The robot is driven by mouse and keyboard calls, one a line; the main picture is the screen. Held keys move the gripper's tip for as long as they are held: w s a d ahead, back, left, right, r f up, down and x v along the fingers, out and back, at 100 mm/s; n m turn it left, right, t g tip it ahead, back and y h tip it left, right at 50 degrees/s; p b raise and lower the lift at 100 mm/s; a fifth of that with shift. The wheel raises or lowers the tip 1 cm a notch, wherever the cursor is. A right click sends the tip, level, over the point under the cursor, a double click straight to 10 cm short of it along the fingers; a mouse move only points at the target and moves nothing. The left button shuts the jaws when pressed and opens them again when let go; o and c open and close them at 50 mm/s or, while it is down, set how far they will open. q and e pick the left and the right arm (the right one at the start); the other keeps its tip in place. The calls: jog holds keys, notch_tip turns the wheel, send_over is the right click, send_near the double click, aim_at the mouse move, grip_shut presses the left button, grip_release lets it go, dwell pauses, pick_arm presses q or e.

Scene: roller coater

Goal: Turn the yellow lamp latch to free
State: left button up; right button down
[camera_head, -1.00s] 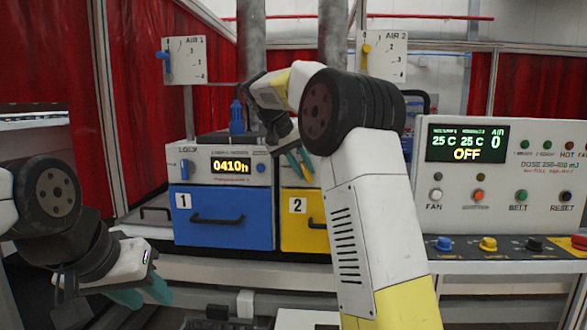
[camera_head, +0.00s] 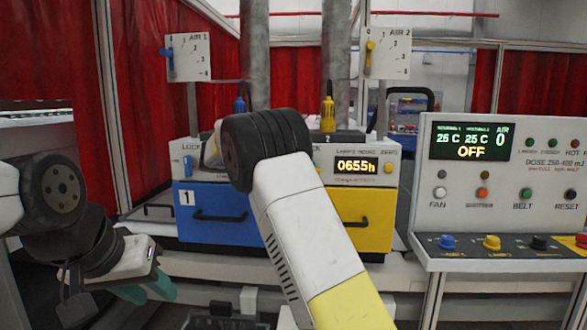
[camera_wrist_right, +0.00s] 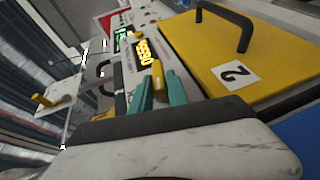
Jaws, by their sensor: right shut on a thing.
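The yellow lamp latch (camera_wrist_right: 158,78) is a small upright-looking handle beside the lit display in the right wrist view. My right gripper (camera_wrist_right: 160,92) has its teal fingers on either side of the latch and is shut on it. In the head view, my own right arm hides the latch and this gripper. The yellow drawer marked 2 (camera_head: 365,215) belongs to the same lamp unit, whose display (camera_head: 356,165) reads 0655h. My left gripper (camera_head: 147,290) is at the lower left, open and empty, away from the units.
The blue drawer (camera_head: 215,215) marked 1 is left of the yellow one. A control panel (camera_head: 500,185) with buttons stands at the right. Two air lever plates (camera_head: 188,58) stand above. A yellow knob or plug (camera_head: 328,110) stands atop unit 2.

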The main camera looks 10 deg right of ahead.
jog(key=shift+f+n+h, duration=0.15)
jog(key=shift+n+h, duration=0.35)
jog(key=shift+h, duration=0.6)
jog(key=c, duration=1.3)
grip_release()
jog(key=shift+a, duration=0.1)
jog(key=a, duration=0.5)
jog(key=s+a, duration=0.1)
jog(key=a, duration=0.1)
jog(key=shift+a+f, duration=0.1)
jog(key=shift+a, duration=0.2)
